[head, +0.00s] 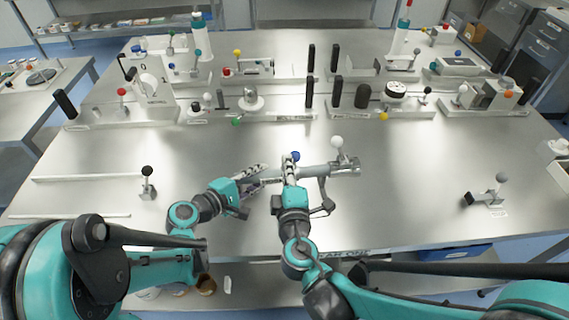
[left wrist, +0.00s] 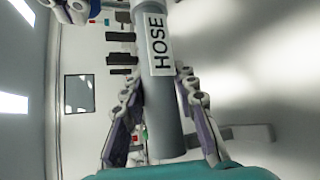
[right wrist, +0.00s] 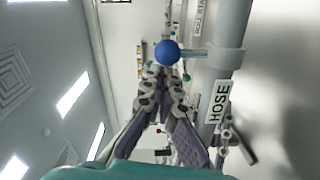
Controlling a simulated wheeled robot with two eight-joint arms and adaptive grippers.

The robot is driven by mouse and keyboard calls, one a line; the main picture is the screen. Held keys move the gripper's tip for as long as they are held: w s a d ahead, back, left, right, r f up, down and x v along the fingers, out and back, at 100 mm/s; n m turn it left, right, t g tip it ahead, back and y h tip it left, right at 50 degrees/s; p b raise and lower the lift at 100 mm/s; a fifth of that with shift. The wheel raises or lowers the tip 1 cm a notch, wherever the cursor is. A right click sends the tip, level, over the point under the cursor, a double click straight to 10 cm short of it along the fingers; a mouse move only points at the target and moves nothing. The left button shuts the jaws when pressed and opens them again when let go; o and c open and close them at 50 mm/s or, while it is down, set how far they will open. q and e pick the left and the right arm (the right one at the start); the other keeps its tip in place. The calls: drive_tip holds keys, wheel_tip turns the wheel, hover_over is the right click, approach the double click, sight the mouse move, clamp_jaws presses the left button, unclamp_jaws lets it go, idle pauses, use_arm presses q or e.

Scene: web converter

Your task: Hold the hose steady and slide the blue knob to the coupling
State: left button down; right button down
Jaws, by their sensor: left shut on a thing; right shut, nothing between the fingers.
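The grey hose (head: 315,171) lies roughly level over the front of the table, with a HOSE label in the left wrist view (left wrist: 159,45). My left gripper (head: 264,176) has its fingers on both sides of the hose and is shut on it. The blue knob (head: 296,156) is a ball on a stem at a collar (right wrist: 225,62) around the hose. My right gripper (head: 291,172) is shut and empty, its fingertips close to the blue knob (right wrist: 167,53); contact cannot be told. The coupling (head: 347,165) is at the hose's right end, near a white ball knob (head: 337,142).
A black-knobbed fixture (head: 147,184) stands at the left and a grey-knobbed one (head: 490,193) at the right. Several fixtures with coloured knobs and black handles line the back. The table (head: 420,175) is clear between the hose and the right fixture.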

use_arm(q)
drive_tip(key=shift+s+f, duration=0.2)
drive_tip(key=shift+f, duration=0.15)
use_arm(e)
drive_tip(key=d, duration=0.5)
drive_tip(key=shift+w+f, duration=0.15)
wheel_tip(320, 180, up, 10)
idle(0.5)
use_arm(q)
drive_tip(key=shift+w+r, duration=0.1)
drive_tip(key=shift+r, duration=0.15)
use_arm(e)
drive_tip(key=shift+r, duration=0.25)
idle(0.5)
use_arm(q)
drive_tip(key=c, duration=1.2)
unclamp_jaws()
drive_tip(key=shift+o, duration=0.3)
drive_tip(key=shift+w, duration=0.1)
drive_tip(key=shift+r, duration=0.1)
